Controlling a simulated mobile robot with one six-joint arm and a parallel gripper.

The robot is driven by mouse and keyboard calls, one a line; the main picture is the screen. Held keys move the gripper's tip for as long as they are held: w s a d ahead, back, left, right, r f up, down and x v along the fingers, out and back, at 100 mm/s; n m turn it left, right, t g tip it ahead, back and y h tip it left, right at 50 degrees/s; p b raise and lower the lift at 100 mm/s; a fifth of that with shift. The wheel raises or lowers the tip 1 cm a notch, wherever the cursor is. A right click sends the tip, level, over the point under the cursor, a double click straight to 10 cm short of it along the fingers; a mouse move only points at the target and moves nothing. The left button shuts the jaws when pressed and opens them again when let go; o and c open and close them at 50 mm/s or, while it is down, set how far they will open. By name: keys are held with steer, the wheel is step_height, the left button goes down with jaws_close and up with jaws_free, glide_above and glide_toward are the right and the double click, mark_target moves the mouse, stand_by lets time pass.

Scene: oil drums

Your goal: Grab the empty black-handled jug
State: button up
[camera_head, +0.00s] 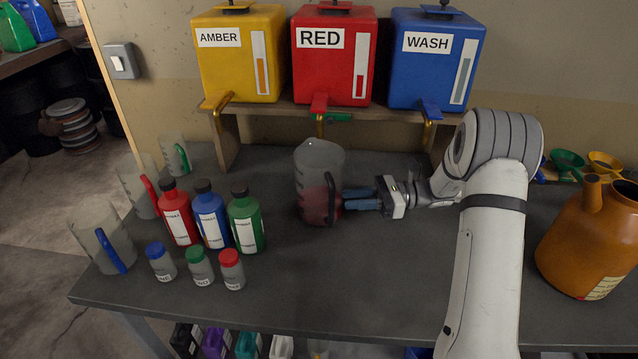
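A clear jug with a black handle (318,160) stands upright on the grey workbench, in front of the red dispenser. Its lower part looks red, as if it holds red liquid. Its handle faces right, toward my gripper (346,200). My gripper comes in level from the right, its blue fingers close together with their tips at or just beside the handle. The view does not show clearly whether the fingers close around it. Three other clear jugs stand at the left: one with a blue handle (103,237), one with a red handle (137,187) and one with a green handle (173,154).
Amber (222,75), red (318,80) and blue wash (418,85) dispensers stand on a raised shelf behind. Red, blue and green bottles (246,222) and small capped jars (202,268) stand left of the jug. An orange-brown container (575,250) is at right. The bench front is clear.

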mark_target(321, 187)
steer(key=a+p, duration=0.2)
steer(key=a, duration=0.5)
steer(key=shift+s+a, duration=0.3)
steer(key=shift+s, duration=0.1)
steer(key=shift+r, duration=0.1)
steer(key=shift+c, duration=0.3)
jaws_close()
